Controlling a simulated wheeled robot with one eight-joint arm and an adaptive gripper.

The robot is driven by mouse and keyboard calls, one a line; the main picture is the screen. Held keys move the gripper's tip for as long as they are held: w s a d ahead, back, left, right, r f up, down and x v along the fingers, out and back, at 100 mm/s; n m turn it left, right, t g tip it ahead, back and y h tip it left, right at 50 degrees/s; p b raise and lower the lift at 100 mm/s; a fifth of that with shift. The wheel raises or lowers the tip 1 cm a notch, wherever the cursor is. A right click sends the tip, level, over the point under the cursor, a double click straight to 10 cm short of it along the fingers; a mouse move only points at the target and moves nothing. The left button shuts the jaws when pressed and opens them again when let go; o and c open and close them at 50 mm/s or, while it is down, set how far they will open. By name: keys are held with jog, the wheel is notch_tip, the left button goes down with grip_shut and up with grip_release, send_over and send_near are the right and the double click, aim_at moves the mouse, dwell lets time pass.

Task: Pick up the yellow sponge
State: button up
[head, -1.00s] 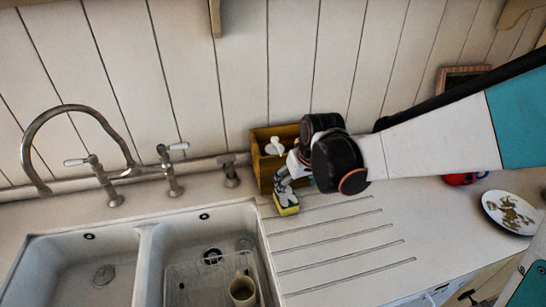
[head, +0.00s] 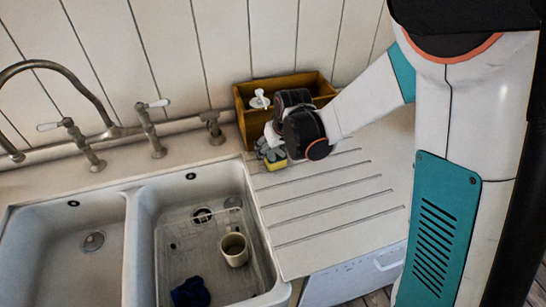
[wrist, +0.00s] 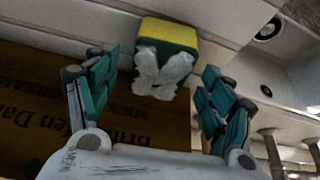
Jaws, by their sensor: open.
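The yellow sponge (head: 277,165) has a green layer. It lies on the counter beside the sink, in front of the wooden box. In the wrist view the sponge (wrist: 167,31) shows its yellow face, the green layer and a white lumpy patch on the near side. My gripper (head: 270,153) is over the sponge and hides part of it in the head view. In the wrist view my gripper (wrist: 161,66) is open. Its teal fingers stand apart on either side, with the sponge between and just beyond their tips. I cannot tell whether a finger touches it.
The wooden box (head: 244,125) holds a white pump bottle (head: 259,99) and stands close behind my gripper. The double sink (head: 140,230) is to the left, with a mug (head: 234,249) and a dark blue cloth (head: 190,292) inside. The grooved drainboard (head: 330,208) is clear.

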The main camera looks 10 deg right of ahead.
aim_at(274, 153)
jog(key=x, duration=0.3)
jog(key=shift+b, duration=0.3)
jog(key=shift+r, duration=0.1)
jog(key=c, duration=0.8)
jog(key=shift+s+r, duration=0.1)
jog(key=shift+r, duration=0.1)
jog(key=shift+s+r+p, duration=0.1)
jog(key=shift+r+p, duration=0.1)
jog(key=shift+p, duration=0.1)
notch_tip(274, 153, up, 7)
jog(key=shift+f+p, duration=0.2)
jog(key=shift+p, duration=1)
jog(key=s+d+p, duration=0.1)
jog(key=s+d, duration=0.1)
jog(key=s, duration=0.7)
jog(key=s+d+p, duration=0.1)
jog(key=s+d, duration=0.1)
jog(key=s, duration=0.8)
jog(key=shift+s+f, duration=0.15)
jog(key=shift+s, duration=0.15)
